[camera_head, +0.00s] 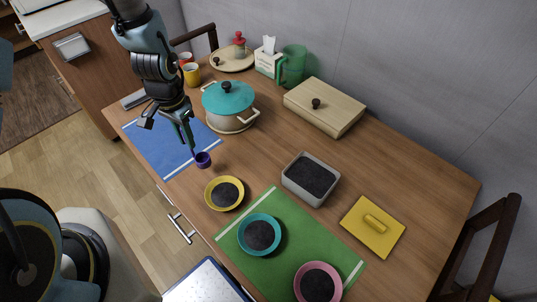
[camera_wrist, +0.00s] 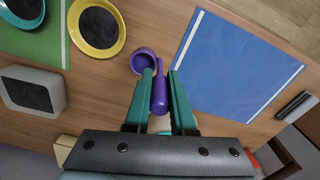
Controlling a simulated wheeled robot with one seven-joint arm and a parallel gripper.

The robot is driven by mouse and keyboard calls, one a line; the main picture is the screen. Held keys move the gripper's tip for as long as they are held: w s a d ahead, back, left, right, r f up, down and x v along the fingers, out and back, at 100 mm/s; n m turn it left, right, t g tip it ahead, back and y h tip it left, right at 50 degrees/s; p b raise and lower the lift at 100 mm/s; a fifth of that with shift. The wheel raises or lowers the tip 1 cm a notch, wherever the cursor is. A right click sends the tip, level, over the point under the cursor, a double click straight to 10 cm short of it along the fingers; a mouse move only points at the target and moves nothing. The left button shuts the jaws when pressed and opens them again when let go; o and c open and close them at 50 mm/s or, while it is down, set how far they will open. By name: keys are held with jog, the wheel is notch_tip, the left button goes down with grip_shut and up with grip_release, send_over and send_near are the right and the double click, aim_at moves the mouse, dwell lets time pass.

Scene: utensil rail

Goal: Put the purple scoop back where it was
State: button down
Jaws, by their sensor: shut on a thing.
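The purple scoop (camera_head: 203,160) hangs from my gripper (camera_head: 188,138) over the table, near the right edge of the blue mat (camera_head: 170,150). In the wrist view my gripper (camera_wrist: 161,80) is shut on the handle of the scoop (camera_wrist: 144,60), with the bowl beyond the fingertips. The scoop's bowl looks empty. The blue mat (camera_wrist: 235,65) lies to the right of the scoop in the wrist view. I cannot tell the exact height of the scoop above the table. No utensil rail is clearly in view.
A yellow bowl (camera_head: 212,204) with dark contents stands close to the scoop. A grey bin (camera_head: 299,196), a teal bowl (camera_head: 242,243) and a pink bowl (camera_head: 336,273) hold dark contents too. A pot with a teal lid (camera_head: 228,97) stands right of my gripper. A green mat (camera_head: 284,254) lies in front.

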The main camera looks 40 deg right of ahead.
jog(key=w+a+f+n+b, duration=0.3)
jog(key=w+a+n, duration=0.7)
jog(key=w+a, duration=0.6)
jog(key=s+d+r+m+b, duration=0.1)
jog(key=s+d+r+m, duration=0.2)
jog(key=d, duration=0.7)
jog(key=s+d+r+m+b, duration=0.1)
jog(key=s+d+m+b, duration=0.2)
jog(key=d, duration=0.7)
jog(key=s+d+r+m, duration=0.2)
jog(key=s+d+m, duration=0.3)
jog(key=s+d, duration=0.35)
jog(key=s+d+r+m, duration=0.2)
jog(key=s+d+m, duration=0.2)
jog(key=s+d, duration=0.4)
notch_tip(320, 180, down, 10)
jog(key=s+p, duration=0.1)
jog(key=p, duration=0.1)
jog(key=shift+a, duration=0.45)
